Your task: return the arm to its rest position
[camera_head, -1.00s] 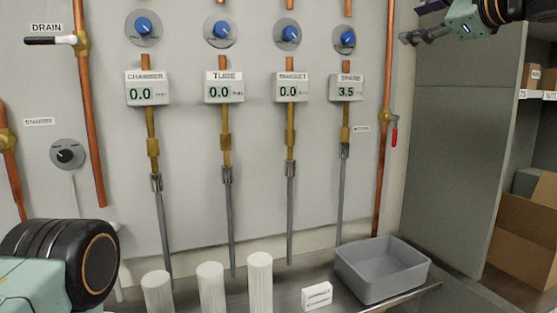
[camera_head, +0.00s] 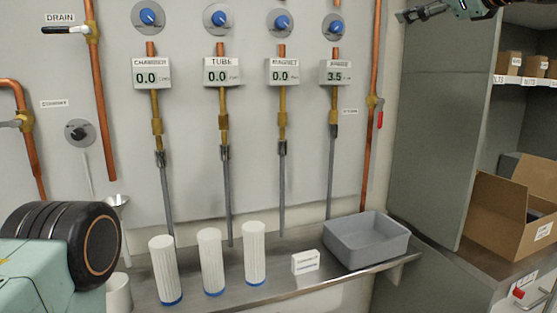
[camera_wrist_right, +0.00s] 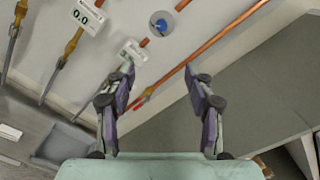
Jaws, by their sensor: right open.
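My right gripper (camera_head: 424,13) is high at the top right of the head view, in front of the upper part of the grey cabinet side. In the right wrist view the right gripper (camera_wrist_right: 160,72) shows two spread fingers with nothing between them; it is open and empty. Part of my own body shows at the lower left of the head view, but my left gripper is not in view.
A wall panel has several gauges (camera_head: 152,73) and copper pipes (camera_head: 371,120). A steel shelf (camera_head: 230,299) below holds white ribbed cylinders (camera_head: 212,262), a small white box (camera_head: 305,262) and a grey bin (camera_head: 367,255). An open cardboard box (camera_head: 497,225) sits in the cabinet at right.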

